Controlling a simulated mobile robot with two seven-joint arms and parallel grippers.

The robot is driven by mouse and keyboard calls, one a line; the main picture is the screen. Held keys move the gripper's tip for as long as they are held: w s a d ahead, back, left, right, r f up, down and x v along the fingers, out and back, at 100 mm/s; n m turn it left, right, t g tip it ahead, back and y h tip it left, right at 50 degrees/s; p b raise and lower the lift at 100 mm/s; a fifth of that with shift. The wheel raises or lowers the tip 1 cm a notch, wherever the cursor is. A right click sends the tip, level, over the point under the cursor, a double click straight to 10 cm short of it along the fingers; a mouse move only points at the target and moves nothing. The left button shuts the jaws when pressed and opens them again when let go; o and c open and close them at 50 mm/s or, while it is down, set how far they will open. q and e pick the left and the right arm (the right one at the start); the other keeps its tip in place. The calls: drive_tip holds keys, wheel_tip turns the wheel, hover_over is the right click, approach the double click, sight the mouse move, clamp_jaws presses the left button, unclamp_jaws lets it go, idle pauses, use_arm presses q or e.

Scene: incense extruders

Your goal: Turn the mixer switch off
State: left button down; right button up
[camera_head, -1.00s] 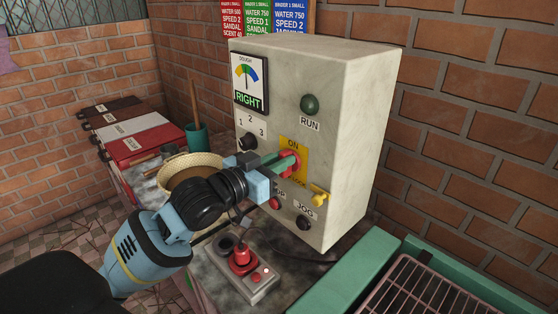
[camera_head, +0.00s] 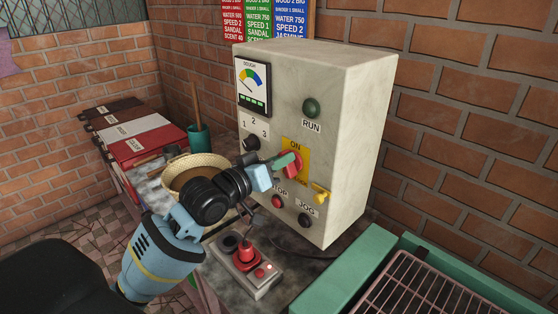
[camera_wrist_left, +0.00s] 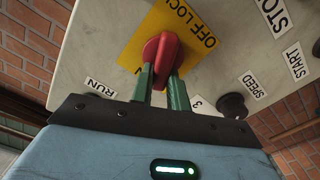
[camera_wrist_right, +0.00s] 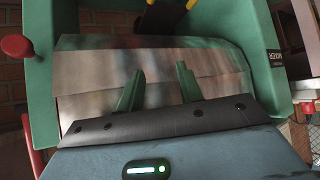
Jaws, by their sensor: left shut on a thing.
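The mixer switch is a red rotary handle (camera_head: 291,163) on a yellow plate (camera_head: 303,150) marked ON and OFF LOCK, on the front of a pale control box (camera_head: 350,130). My left gripper (camera_head: 283,164) has its green fingers closed around the handle; in the left wrist view the fingers (camera_wrist_left: 161,82) hold the red handle (camera_wrist_left: 163,52) from both sides. The handle's exact setting is partly hidden by the fingers. My right gripper (camera_wrist_right: 158,85) shows only in its wrist view, open with nothing between its fingers.
The box has a dough gauge (camera_head: 253,78), a dark green RUN lamp (camera_head: 311,107), a speed knob (camera_head: 251,143), red (camera_head: 278,201) and black (camera_head: 305,220) buttons and a yellow key (camera_head: 321,193). A red-lever pedestal (camera_head: 248,262) and a bowl (camera_head: 190,162) stand close by.

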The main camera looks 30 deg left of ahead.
use_arm(q)
drive_tip(key=n, duration=0.4)
drive_tip(key=f+n, duration=0.1)
drive_tip(key=n, duration=0.7)
drive_tip(key=shift+w+a+f, duration=0.15)
drive_tip(key=shift+a+f, duration=0.1)
drive_tip(key=shift+a, duration=0.15)
drive_tip(key=shift+n, duration=0.4)
drive_tip(key=c, duration=1.4)
unclamp_jaws()
drive_tip(key=shift+o, duration=0.2)
drive_tip(key=v, duration=0.7)
drive_tip(key=shift+s+a+b, duration=0.15)
drive_tip(key=shift+s+b, duration=0.15)
drive_tip(key=shift+s, duration=0.1)
